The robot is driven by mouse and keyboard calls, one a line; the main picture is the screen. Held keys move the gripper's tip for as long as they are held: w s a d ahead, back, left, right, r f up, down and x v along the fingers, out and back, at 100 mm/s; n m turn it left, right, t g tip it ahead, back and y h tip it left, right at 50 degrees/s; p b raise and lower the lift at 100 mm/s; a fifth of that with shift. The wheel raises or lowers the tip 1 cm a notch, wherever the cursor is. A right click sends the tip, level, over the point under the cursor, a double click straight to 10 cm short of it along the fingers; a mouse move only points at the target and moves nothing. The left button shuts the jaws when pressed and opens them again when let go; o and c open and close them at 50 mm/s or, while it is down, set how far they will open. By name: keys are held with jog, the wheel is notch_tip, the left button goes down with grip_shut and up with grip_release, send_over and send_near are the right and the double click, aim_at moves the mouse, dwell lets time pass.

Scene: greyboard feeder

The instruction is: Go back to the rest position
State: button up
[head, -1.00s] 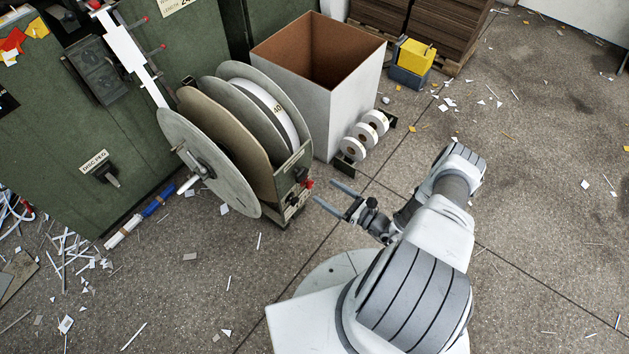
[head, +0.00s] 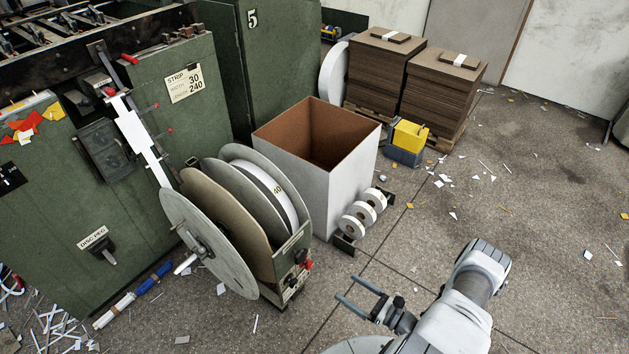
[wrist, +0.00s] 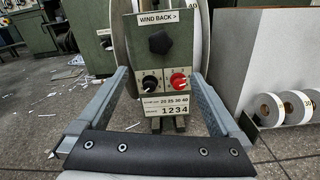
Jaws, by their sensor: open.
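My gripper (head: 358,297) is open and empty, low over the floor to the right of the reel stand. Its two fingers point left toward the stand's end panel (head: 291,271). In the wrist view the open fingers (wrist: 165,95) frame that panel, which has a "WIND BACK" label, a black knob (wrist: 150,82) and a red knob (wrist: 178,80). The fingers appear apart from the panel. The large reel discs (head: 208,243) stand upright on the stand. My arm folds at the lower right of the head view.
A white open box (head: 351,190) stands behind the reel stand, with small white rolls (head: 362,212) beside it. A yellow and blue item (head: 407,140) and brown board stacks (head: 438,88) are farther back. The green machine (head: 60,200) fills the left. Floor at right is clear except for scraps.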

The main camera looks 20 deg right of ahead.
jog(key=w+a+r+n+g, duration=0.25)
jog(key=r+n+g, duration=0.55)
jog(key=r, duration=0.8)
jog(key=w+a+r+n+g, duration=0.2)
jog(key=w+r+n+g, duration=0.3)
jog(key=r+n, duration=0.7)
jog(key=s+a+r+n+t+h, duration=0.1)
jog(key=s+a+r+n+h, duration=0.1)
jog(key=s+r+n+h, duration=0.5)
jog(key=s+a+r+t, duration=0.2)
jog(key=s+r, duration=0.4)
jog(key=r, duration=0.6)
jog(key=s+a+r+n+t+h, duration=0.1)
jog(key=s+a+r+n+h, duration=0.25)
jog(key=s+r, duration=0.4)
notch_tip(320, 180, up, 22)
jog(key=w+p, duration=0.1)
jog(key=p, duration=1.9)
jog(key=shift+w+d, duration=0.15)
jog(key=shift+d, duration=0.3)
jog(key=shift+a+n, duration=0.1)
jog(key=shift+n, duration=0.15)
